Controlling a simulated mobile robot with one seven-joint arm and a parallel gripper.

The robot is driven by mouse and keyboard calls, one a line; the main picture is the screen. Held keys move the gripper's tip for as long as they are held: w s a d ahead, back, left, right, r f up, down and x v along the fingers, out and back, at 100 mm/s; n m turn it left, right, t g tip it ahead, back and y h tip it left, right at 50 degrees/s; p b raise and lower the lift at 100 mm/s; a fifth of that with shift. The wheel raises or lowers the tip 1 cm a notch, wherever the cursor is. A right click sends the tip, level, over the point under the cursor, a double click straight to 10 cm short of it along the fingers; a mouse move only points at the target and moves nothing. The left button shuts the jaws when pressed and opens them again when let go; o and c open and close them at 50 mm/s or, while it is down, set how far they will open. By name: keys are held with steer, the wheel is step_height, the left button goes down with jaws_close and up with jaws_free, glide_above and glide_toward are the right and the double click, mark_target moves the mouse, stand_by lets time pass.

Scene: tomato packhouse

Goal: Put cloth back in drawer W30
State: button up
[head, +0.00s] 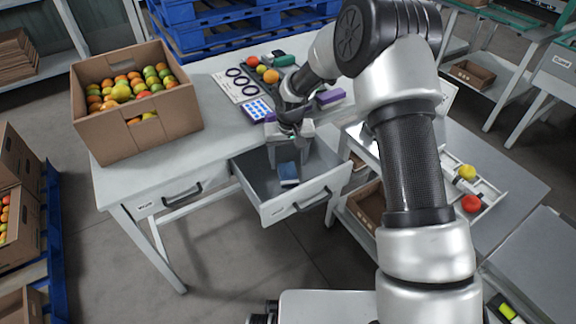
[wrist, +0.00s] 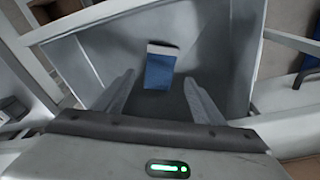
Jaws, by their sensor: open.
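A pulled-out grey drawer (head: 290,205) hangs open under the white table; the label on its front is too small to read. A small blue cloth (head: 288,173) with a pale edge is inside the drawer. The cloth also shows in the wrist view (wrist: 159,70), beyond my fingertips and roughly midway between them. My gripper (head: 285,160) points down over the open drawer, with its fingers apart and nothing between them that I can see touching. The wrist view shows bare drawer floor around the cloth.
A cardboard box (head: 135,105) of mixed fruit stands on the left of the table. A closed drawer (head: 168,196) is at the left. Tomatoes, a patterned card (head: 241,85) and a purple block (head: 330,97) lie behind my gripper. A side bench is at right.

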step_height(320, 180, up, 7)
steer(key=p, duration=0.1)
step_height(320, 180, up, 9)
steer(key=t, duration=0.1)
glide_above(289, 177)
steer(key=s+d, duration=0.2)
steer(key=d, duration=0.2)
steer(key=s+d+r+t, duration=0.1)
steer(key=s+d+r, duration=0.7)
steer(key=r, duration=0.4)
steer(key=s+d+r+m+t, duration=0.1)
steer(key=s+d+r, duration=0.15)
steer(key=s, duration=0.65)
steer(key=s+d+r+m+t, duration=0.1)
steer(key=s+d+r, duration=0.15)
steer(key=s, duration=0.75)
steer(key=shift+f+g, duration=1)
steer(key=shift+f, duration=1.4)
steer(key=shift+s+a+r+t, duration=0.1)
steer(key=shift+r+t, duration=0.25)
steer(key=shift+r, duration=0.45)
steer(key=shift+s+a+r+t, duration=0.15)
steer(key=shift+r+t, duration=0.25)
steer(key=shift+r, duration=0.35)
steer(key=shift+s+a+r+t, duration=0.1)
steer(key=shift+r+t, duration=0.25)
steer(key=shift+r, duration=0.45)
